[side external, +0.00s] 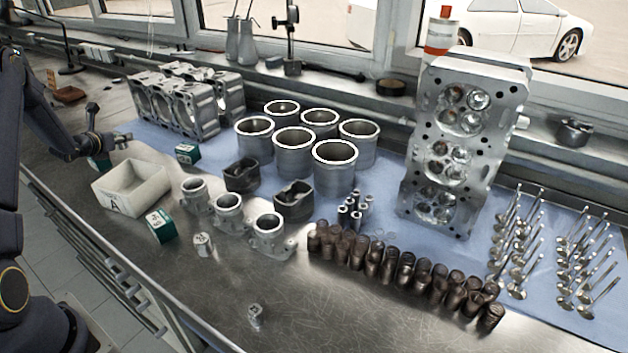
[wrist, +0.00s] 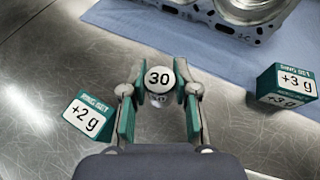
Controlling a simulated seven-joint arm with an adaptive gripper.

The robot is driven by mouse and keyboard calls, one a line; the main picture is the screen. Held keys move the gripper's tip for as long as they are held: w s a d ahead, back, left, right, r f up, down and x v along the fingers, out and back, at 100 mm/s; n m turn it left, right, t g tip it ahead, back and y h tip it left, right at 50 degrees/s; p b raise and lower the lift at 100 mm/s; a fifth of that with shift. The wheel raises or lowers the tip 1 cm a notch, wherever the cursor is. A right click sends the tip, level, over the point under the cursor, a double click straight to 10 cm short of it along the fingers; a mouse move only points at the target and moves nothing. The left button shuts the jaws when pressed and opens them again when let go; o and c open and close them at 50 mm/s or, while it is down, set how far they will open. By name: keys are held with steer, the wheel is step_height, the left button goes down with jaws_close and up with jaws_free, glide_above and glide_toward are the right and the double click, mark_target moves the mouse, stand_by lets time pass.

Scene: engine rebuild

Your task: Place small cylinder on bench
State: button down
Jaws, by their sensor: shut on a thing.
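The small cylinder (wrist: 159,79) is white with a dark-ringed round top marked "30". It sits between the green-padded fingers of my gripper (wrist: 158,98) in the wrist view, and the gripper is shut on it. Steel bench (wrist: 40,60) shows around and below it. In the side view my gripper (side external: 118,141) is at the left, beyond the white box marked A, low over the bench (side external: 120,280). The cylinder is too small to make out clearly there. Whether its base touches the bench cannot be told.
Beside the gripper lie a "+2 g" ring-set box (wrist: 88,117) at left and a "+3 g" box (wrist: 287,85) at right. The white box (side external: 130,192) stands close by. Two other small cylinders (side external: 203,244) (side external: 255,315) stand nearer the front. Engine parts fill the blue mat (side external: 385,165).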

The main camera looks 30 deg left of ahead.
steer(key=shift+w+a+f, duration=0.4)
steer(key=shift+f, duration=0.2)
steer(key=shift+w+a+f, duration=0.35)
steer(key=shift+w+f, duration=0.05)
steer(key=shift+f, duration=0.15)
steer(key=shift+w+a+f, duration=0.1)
steer(key=shift+w+f, duration=0.05)
steer(key=shift+f, duration=1.5)
steer(key=shift+f, duration=0.1)
steer(key=shift+f, duration=0.15)
steer(key=c, duration=0.9)
jaws_free()
